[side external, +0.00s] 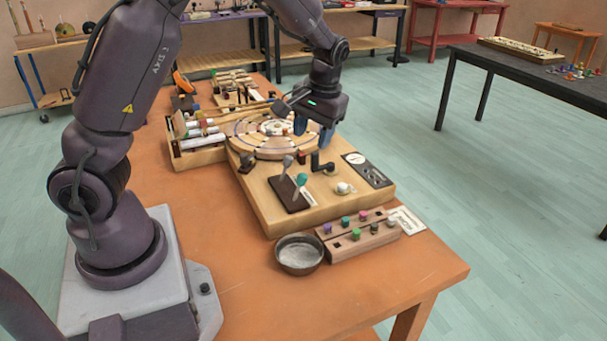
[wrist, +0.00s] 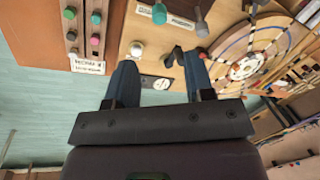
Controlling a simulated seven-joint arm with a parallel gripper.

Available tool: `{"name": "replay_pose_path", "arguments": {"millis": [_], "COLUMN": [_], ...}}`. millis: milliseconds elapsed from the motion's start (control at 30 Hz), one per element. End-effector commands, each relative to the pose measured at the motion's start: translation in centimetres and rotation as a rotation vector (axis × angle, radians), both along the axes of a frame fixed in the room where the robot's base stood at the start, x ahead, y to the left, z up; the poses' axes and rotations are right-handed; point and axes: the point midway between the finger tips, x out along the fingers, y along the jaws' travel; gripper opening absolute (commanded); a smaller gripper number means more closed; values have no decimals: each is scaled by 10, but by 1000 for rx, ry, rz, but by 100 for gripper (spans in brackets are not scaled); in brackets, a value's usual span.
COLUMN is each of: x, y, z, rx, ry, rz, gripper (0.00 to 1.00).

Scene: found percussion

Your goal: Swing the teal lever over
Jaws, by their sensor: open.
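The teal lever (side external: 300,182) stands on a dark base plate on the wooden board (side external: 262,212), beside a grey lever (side external: 287,163). In the wrist view the teal lever's knob (wrist: 159,14) is at the top middle, with the grey lever (wrist: 201,22) to its right. My gripper (side external: 314,136) is above the board, behind and to the right of the levers in the side view. In the wrist view its two blue fingers (wrist: 158,80) are spread apart with nothing between them. The fingers are clear of the teal lever.
A black crank handle (side external: 321,163) and a white knob (side external: 344,188) are on the board near the levers. A round patterned disc (side external: 262,142) lies behind them. A metal bowl (side external: 299,254) and a wooden peg block (side external: 360,235) stand at the front.

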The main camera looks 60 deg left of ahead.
Motion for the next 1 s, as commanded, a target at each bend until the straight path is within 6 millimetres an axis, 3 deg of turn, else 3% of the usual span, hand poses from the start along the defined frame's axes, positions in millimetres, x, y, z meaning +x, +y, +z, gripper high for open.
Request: {"name": "replay_pose_path", "arguments": {"millis": [300, 500, 700, 967, 1000], "x": [-9, -11, -12, -12, -12], "y": [11, 16, 18, 18, 18], "z": [-66, -97, -110, -111, -111], "rx": [0, -1, -1, -1, -1], "ry": [8, 5, 2, 2, 2], "rz": [0, 0, -2, -3, -3], "gripper": [48, 48, 48, 48, 44]}}
